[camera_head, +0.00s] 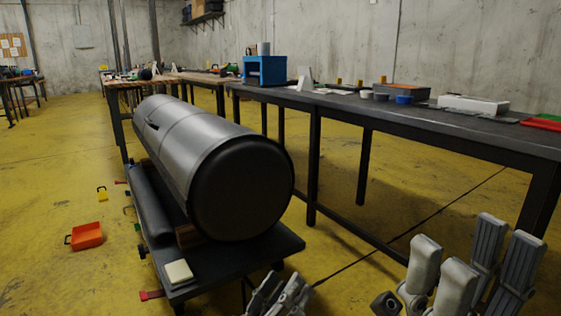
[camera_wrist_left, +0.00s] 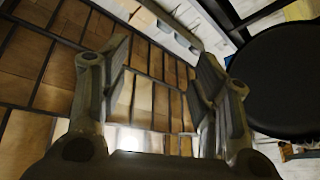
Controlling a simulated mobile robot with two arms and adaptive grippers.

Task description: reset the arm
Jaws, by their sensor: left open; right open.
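My left gripper (camera_head: 283,286) shows at the bottom edge of the head view, in front of the dark cart and right of its near corner. In the left wrist view its two fingers (camera_wrist_left: 158,75) stand wide apart with nothing between them, so it is open and empty. My right gripper (camera_head: 474,250) is at the lower right of the head view, in front of the long dark table. Its grey fingers are spread and hold nothing visible. Most of both arms is out of the picture.
A large grey cylinder (camera_head: 225,158) lies on a dark cart (camera_head: 212,278), with a pale block (camera_head: 178,272) at its front corner. A long dark table (camera_head: 440,123) with boxes stands at right.

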